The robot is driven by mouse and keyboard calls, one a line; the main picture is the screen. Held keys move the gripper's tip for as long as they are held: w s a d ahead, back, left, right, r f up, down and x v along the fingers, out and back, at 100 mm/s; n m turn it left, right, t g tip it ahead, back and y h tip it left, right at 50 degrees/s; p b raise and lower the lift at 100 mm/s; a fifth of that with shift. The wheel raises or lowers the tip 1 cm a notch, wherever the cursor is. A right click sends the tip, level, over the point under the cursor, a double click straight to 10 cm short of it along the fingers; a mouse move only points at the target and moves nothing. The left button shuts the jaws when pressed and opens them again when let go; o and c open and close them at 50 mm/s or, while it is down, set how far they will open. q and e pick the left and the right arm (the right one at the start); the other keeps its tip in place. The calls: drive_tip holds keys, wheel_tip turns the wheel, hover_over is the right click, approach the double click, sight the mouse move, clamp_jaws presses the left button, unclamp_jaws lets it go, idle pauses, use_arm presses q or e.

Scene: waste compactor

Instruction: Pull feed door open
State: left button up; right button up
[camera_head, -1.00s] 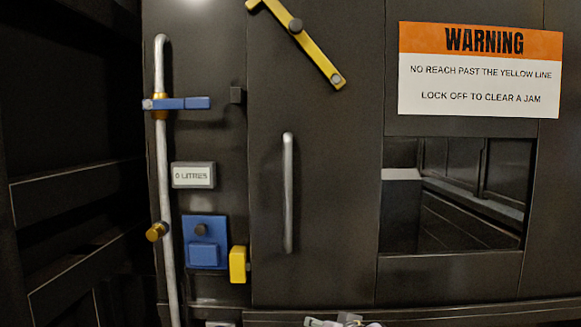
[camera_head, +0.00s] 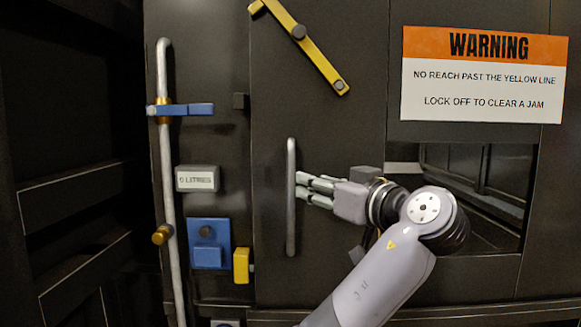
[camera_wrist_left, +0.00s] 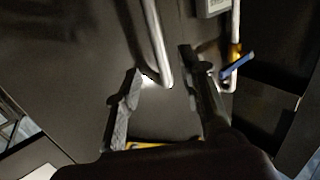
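The feed door is a dark panel (camera_head: 330,120) with a vertical grey bar handle (camera_head: 291,230) near its left side. It looks flush with the frame. My left gripper (camera_head: 299,186) is at the handle's right side in the head view, its fingers pointing left at the bar. In the left wrist view the gripper (camera_wrist_left: 162,70) has its fingers spread, with the handle's end (camera_wrist_left: 160,50) showing in the gap between them. Whether a finger touches the bar cannot be told. My right gripper is not in view.
A yellow bar (camera_head: 312,55) sits slanted across the door's top. Left of the door are a vertical pipe (camera_head: 168,190) with a blue lever (camera_head: 185,109), a litre display (camera_head: 197,178) and a blue box (camera_head: 208,243) beside a yellow block (camera_head: 241,265). A warning sign (camera_head: 482,75) hangs above a window.

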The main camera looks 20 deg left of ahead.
sight(293, 176)
use_arm(q)
drive_tip(key=p+x, duration=0.3)
drive_tip(key=x, duration=0.6)
drive_tip(key=shift+w+a+p, duration=0.2)
drive_tip(key=shift+a+p, duration=0.05)
drive_tip(key=shift+p, duration=0.05)
clamp_jaws()
idle(0.4)
